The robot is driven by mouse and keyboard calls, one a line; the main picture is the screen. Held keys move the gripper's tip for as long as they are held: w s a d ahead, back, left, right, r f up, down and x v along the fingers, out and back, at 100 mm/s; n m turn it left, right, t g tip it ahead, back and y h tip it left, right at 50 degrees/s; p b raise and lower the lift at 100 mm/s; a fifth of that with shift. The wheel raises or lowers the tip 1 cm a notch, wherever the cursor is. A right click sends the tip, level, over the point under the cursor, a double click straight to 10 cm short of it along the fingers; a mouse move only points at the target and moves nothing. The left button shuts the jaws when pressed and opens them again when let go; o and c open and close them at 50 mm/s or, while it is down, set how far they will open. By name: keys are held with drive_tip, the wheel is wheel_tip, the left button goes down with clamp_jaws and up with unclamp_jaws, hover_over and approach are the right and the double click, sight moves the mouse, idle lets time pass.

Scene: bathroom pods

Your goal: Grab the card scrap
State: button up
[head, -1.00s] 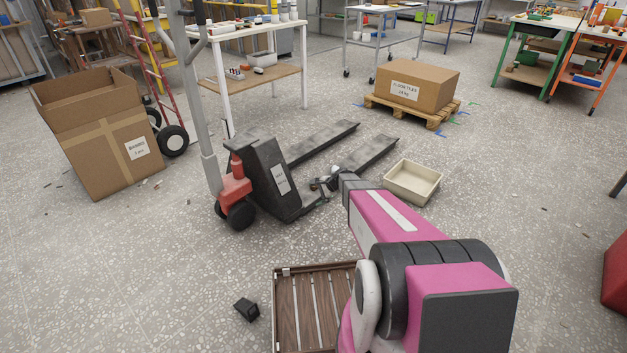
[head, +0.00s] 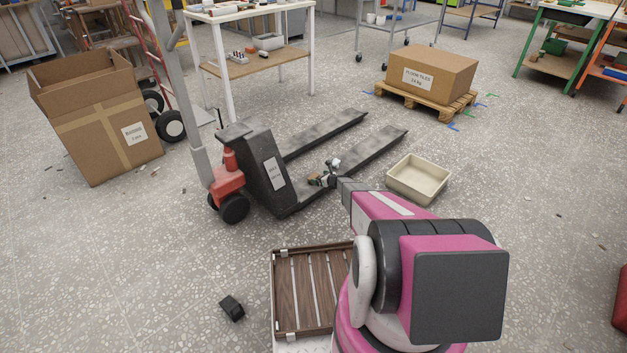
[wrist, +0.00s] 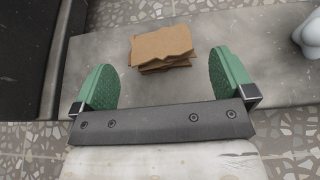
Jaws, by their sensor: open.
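The card scrap (wrist: 162,46) is a small brown stack of torn cardboard pieces. It lies on the grey, worn top of a pallet jack fork (wrist: 190,20). In the wrist view, my gripper (wrist: 163,72) has its two green fingers spread wide, one to each side of the scrap's near edge. The fingers are apart from the scrap, and nothing is between them but the view of it. In the head view, my gripper (head: 324,179) is small over the near fork of the pallet jack (head: 268,172), and the scrap is hard to make out there.
A white rounded object (wrist: 309,36) sits right of the scrap on the fork. A cream bin (head: 418,180) stands on the floor right of the fork. A large open carton (head: 95,125) stands left. A boxed pallet (head: 430,78) is behind. Floor at right is mostly clear.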

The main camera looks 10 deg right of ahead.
sight(314, 176)
drive_tip(key=shift+x, duration=3.2)
drive_tip(key=shift+s, duration=0.1)
drive_tip(key=c, duration=0.6)
